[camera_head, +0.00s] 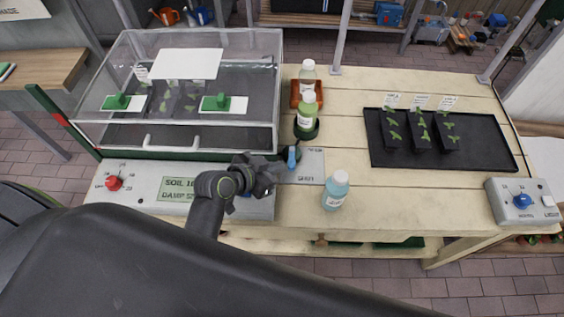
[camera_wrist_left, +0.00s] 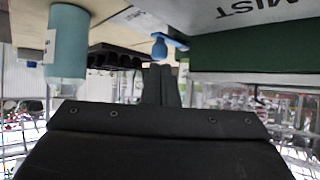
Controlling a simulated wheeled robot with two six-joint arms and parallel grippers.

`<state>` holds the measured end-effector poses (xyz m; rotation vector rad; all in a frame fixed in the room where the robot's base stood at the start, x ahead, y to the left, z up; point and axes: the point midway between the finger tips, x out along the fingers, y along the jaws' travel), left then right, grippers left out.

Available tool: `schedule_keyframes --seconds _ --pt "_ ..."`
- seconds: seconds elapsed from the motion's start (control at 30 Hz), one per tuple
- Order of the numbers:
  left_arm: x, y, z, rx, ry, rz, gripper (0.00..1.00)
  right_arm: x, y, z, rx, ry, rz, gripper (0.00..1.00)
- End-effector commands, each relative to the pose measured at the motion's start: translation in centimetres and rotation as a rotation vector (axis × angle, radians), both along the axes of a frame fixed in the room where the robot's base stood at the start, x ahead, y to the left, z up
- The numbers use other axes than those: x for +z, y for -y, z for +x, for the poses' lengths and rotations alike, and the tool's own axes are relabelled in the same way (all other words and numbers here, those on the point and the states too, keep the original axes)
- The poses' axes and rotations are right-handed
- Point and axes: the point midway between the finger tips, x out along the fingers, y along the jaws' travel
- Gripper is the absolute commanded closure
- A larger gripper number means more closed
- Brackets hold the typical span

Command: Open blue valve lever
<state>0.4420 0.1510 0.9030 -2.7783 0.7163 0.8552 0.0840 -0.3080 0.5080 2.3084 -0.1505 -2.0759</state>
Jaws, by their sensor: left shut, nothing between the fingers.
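The blue valve lever (camera_head: 292,157) stands up from a grey plate (camera_head: 313,165) at the right end of the glass case's control panel. In the left wrist view the lever (camera_wrist_left: 164,45) shows just beyond my fingertips, with a rounded end and a thin blue arm. My left gripper (camera_head: 268,173) is shut and empty, just left of the lever in the head view. Its dark closed fingers (camera_wrist_left: 161,82) point toward the lever in the wrist view. I cannot tell whether they touch it. My right gripper is not in view.
A blue bottle (camera_head: 336,190) stands close to the right of the plate. A green bottle (camera_head: 306,116) and a clear bottle (camera_head: 307,80) stand behind the lever. The glass case (camera_head: 190,137) is at left. A black seedling tray (camera_head: 489,151) and a control box (camera_head: 513,212) are at right.

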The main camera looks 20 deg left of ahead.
Motion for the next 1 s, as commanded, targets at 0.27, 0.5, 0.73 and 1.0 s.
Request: schedule_keyframes --seconds 0.27,0.5,0.73,1.0 --pt "-1.4 1.1 1.9 0.000 -0.001 -0.001 1.00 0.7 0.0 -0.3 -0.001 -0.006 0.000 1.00" --pt "-1.8 1.3 2.3 0.000 0.000 0.000 1.00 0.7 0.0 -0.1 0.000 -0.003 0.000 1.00" --pt "-1.8 1.3 2.3 0.001 0.000 -0.001 1.00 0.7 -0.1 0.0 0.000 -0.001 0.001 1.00" --pt "-1.7 1.0 2.4 0.031 -0.001 -0.002 1.00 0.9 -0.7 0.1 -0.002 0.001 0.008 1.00"
